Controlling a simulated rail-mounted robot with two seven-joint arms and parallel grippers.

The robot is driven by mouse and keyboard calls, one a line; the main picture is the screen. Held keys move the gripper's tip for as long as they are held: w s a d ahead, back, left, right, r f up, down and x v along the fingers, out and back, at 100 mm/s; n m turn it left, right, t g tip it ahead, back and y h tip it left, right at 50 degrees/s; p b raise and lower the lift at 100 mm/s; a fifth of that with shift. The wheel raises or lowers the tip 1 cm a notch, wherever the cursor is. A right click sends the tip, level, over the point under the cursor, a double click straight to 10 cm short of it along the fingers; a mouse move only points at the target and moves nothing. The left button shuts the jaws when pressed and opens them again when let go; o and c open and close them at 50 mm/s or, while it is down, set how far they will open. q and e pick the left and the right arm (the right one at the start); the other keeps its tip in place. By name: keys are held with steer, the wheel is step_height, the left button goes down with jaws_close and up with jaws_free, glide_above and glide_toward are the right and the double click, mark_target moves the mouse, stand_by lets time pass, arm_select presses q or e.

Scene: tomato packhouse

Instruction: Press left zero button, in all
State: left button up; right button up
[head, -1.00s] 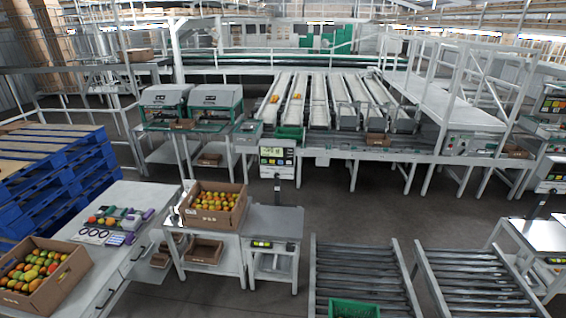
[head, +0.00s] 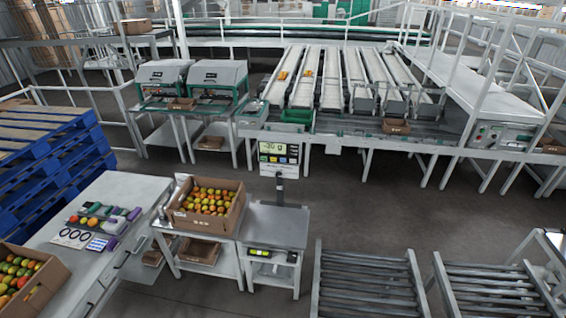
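The left weighing scale has a flat grey platform (head: 275,222) on a small table. Its indicator (head: 279,158) stands on a post behind the platform, facing me. The lit display reads about -30 g, though it is small. A row of small coloured buttons sits below the display; I cannot read which one is zero. The platform looks bare. At the far right edge, part of a second weighing station (head: 552,243) shows, cut off by the frame. Neither of my grippers is in view.
A carton of tomatoes (head: 174,215) stands on a table left of the scale. A bench (head: 150,190) with small tools and another tomato carton (head: 48,285) is further left. Roller conveyors (head: 318,285) stand front right. Floor between them and the sorting line is clear.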

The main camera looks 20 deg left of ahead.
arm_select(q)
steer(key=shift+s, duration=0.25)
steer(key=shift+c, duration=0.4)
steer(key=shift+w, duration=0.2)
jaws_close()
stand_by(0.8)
